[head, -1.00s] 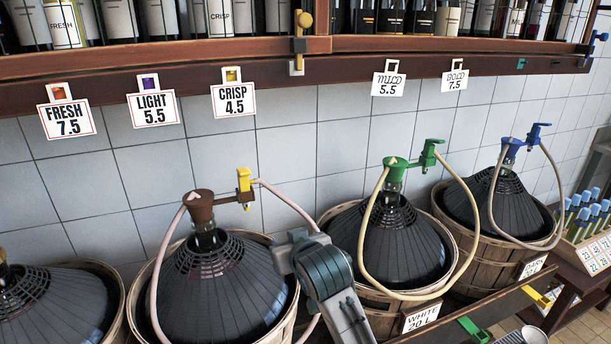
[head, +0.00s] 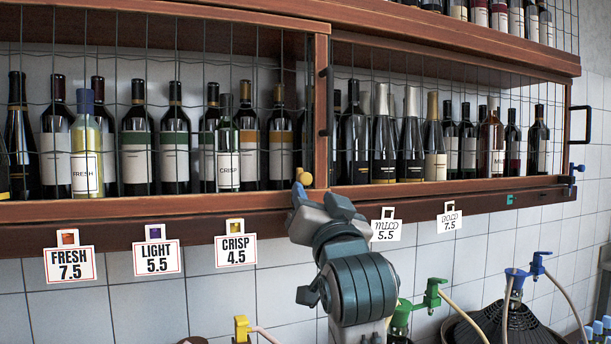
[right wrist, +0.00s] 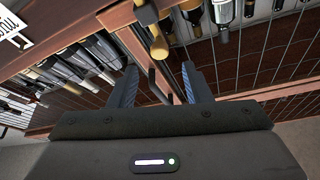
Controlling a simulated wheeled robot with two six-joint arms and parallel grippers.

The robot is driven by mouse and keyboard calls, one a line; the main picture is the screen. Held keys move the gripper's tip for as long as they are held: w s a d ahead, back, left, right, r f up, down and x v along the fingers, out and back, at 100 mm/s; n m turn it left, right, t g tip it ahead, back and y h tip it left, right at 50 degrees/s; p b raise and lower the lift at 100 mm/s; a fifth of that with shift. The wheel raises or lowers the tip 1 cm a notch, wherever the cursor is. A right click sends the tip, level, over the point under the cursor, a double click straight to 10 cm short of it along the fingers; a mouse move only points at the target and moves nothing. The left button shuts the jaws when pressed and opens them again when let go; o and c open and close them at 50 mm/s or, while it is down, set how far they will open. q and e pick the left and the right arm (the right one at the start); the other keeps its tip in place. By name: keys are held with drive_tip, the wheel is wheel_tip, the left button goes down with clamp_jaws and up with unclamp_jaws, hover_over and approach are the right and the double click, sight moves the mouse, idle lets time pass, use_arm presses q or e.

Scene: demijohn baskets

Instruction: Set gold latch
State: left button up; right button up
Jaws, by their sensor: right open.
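The gold latch (head: 305,178) is on the wooden post between the two wire-fronted shelf bays. In the head view only its round knob shows; the rest is hidden behind my right gripper (head: 302,200). The right gripper is raised in front of the shelf's lower rail, just below the knob. In the right wrist view its two fingers (right wrist: 160,78) are apart with nothing between them. The latch (right wrist: 158,48) shows there just beyond the fingertips, slightly left of the middle. I cannot tell whether a finger touches it. My left gripper is not in view.
Bottles stand behind wire doors on both sides of the post (head: 320,110). A blue latch (head: 572,176) is at the shelf's right end. Price tags hang below the rail, with the MILD tag (head: 386,230) close beside my right arm. Demijohns with taps stand below.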

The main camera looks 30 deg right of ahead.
sight(307, 180)
drive_tip(key=p+x, duration=0.2)
drive_tip(key=x, duration=0.4)
drive_tip(key=shift+w+d+r, duration=0.1)
drive_tip(key=shift+w+r, duration=0.05)
drive_tip(key=shift+w+d+r, duration=0.15)
drive_tip(key=shift+w+d, duration=0.1)
drive_tip(key=shift+w, duration=0.45)
drive_tip(key=shift+c, duration=0.4)
